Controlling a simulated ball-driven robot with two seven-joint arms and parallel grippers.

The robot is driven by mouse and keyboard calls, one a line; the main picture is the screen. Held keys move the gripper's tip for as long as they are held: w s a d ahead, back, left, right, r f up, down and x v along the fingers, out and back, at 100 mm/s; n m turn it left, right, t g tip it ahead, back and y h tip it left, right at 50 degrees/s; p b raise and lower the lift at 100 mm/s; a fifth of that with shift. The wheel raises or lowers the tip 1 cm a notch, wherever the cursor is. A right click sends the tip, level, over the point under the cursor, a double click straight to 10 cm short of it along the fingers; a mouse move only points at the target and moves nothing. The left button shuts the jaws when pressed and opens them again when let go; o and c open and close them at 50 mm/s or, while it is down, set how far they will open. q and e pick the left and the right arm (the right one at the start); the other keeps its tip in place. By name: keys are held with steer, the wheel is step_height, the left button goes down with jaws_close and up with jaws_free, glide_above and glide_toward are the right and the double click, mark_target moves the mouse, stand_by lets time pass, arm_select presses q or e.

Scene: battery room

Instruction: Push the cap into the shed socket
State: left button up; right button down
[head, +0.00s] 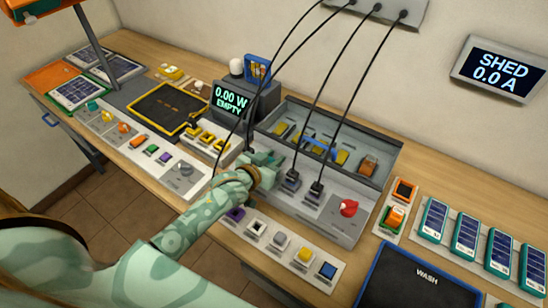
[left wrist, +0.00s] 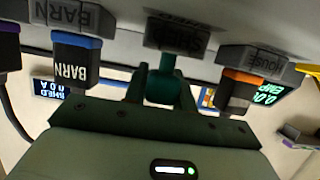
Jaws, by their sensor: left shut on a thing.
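My left gripper (head: 264,170) is over the front of the grey socket panel (head: 330,212) in the head view. In the left wrist view my left gripper (left wrist: 163,85) is shut on a small dark teal piece between its fingers, which I take to be the cap (left wrist: 165,88). In the head view the fingers hide it. The shed socket (left wrist: 178,35), a dark block marked SHED, is just beyond the fingertips in the left wrist view. I cannot tell whether the cap touches it. My right gripper is not in view.
The blue-banded BARN plug (left wrist: 75,65) and the orange-banded HOUSE plug (left wrist: 240,82) flank the shed socket. Black cables (head: 337,115) hang to the panel. A red knob (head: 348,207) is right of them. The wall display (head: 503,72) reads SHED 0.0 A.

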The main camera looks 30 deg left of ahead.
arm_select(q)
steer(key=shift+f, duration=0.3)
steer(key=shift+r+p, duration=0.1)
steer(key=shift+p, duration=0.45)
stand_by(0.9)
steer(key=shift+f+b, duration=0.4)
steer(key=shift+f, duration=0.2)
stand_by(0.3)
steer(key=o, duration=0.7)
steer(key=p+v, duration=0.5)
steer(key=shift+s+r, duration=0.2)
steer(key=p+v, duration=0.3)
steer(key=v, duration=0.2)
steer(key=shift+s+f+p, duration=0.1)
steer(key=shift+s+p, duration=0.2)
steer(key=shift+p, duration=0.1)
